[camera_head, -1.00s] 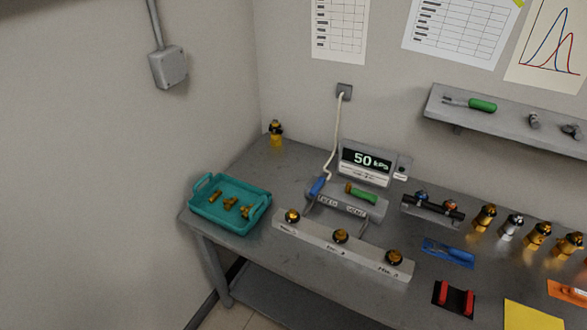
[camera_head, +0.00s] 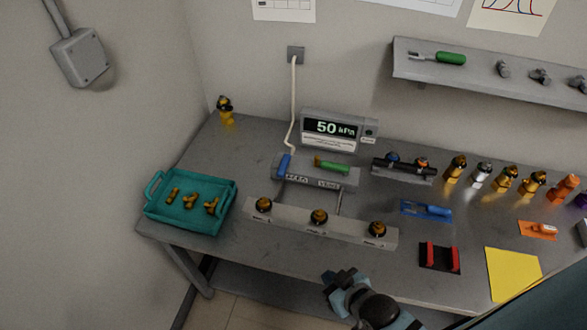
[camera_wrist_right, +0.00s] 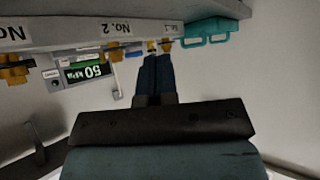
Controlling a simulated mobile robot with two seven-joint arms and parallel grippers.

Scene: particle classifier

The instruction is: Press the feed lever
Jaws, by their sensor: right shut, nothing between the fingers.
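The feed lever (camera_head: 284,165) has a blue handle and stands at the left end of a grey block whose left label reads FEED. A green-handled lever (camera_head: 333,167) lies on the same block, by the VENT label. My right gripper (camera_head: 338,275) is low in the head view, in front of the table's front edge and well apart from the feed lever. In the right wrist view its dark fingers (camera_wrist_right: 158,62) are together and empty. My left gripper is not in view.
A long grey bar (camera_head: 286,215) with several round black-and-gold fittings lies between my right gripper and the lever block. A teal tray (camera_head: 164,219) is at left. A display (camera_head: 331,144) reading 50 kPa stands behind the levers.

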